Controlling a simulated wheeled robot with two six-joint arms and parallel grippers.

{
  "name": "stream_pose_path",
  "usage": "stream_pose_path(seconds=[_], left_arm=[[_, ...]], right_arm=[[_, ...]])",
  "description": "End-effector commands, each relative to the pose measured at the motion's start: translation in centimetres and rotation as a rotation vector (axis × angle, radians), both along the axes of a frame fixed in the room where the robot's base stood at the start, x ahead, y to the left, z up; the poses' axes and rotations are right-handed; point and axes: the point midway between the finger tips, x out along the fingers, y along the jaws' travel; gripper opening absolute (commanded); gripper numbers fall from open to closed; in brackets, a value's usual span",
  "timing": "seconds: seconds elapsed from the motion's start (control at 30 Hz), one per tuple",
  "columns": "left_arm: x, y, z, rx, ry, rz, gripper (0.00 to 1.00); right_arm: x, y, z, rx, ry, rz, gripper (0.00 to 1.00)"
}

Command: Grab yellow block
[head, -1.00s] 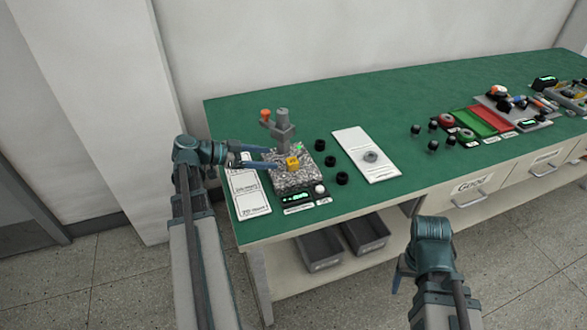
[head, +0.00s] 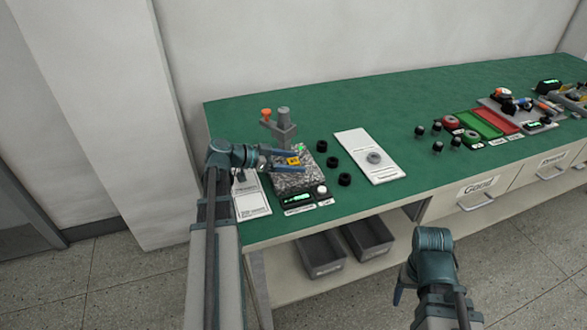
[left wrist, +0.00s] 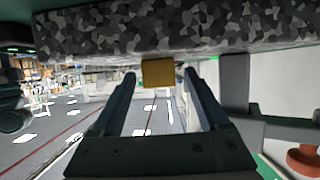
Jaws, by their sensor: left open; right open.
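The yellow block (head: 293,161) sits on the speckled granite-like plate (head: 290,182) of a small stand at the left of the green bench. My left gripper (head: 297,161) is open, with its fingers reaching in from the left on either side of the block. In the left wrist view the yellow block (left wrist: 158,73) shows between the two open fingertips (left wrist: 158,76), near their far ends, below the speckled plate (left wrist: 180,30). I cannot tell whether the fingers touch it. My right gripper (head: 399,285) hangs low in front of the bench, away from the block; its fingers are partly hidden.
A grey post with an orange knob (head: 267,113) rises behind the plate. Several black round parts (head: 333,162) and a white sheet with a grey disc (head: 374,157) lie to the right. Grey bins (head: 321,254) stand on the lower shelf. The bench's back middle is clear.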

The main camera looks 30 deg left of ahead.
Motion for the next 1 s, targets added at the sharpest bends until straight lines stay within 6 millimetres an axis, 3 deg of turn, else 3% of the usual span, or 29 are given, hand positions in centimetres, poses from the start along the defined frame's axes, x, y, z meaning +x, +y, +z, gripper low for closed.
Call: stream_pose_path(seconds=[0.2, 0.63, 1.0], left_arm=[[0.09, -0.06, 0.01, 0.000, 0.000, 0.001, 0.76], [0.08, -0.06, 0.01, 0.000, 0.000, 0.001, 0.00], [0.09, -0.06, 0.05, -0.001, 0.000, 0.001, 0.00]], right_arm=[[0.00, 0.00, 0.01, 0.000, 0.000, 0.000, 0.69], [0.00, 0.00, 0.01, 0.000, 0.000, 0.000, 0.69], [0.00, 0.00, 0.02, 0.000, 0.000, 0.000, 0.69]])
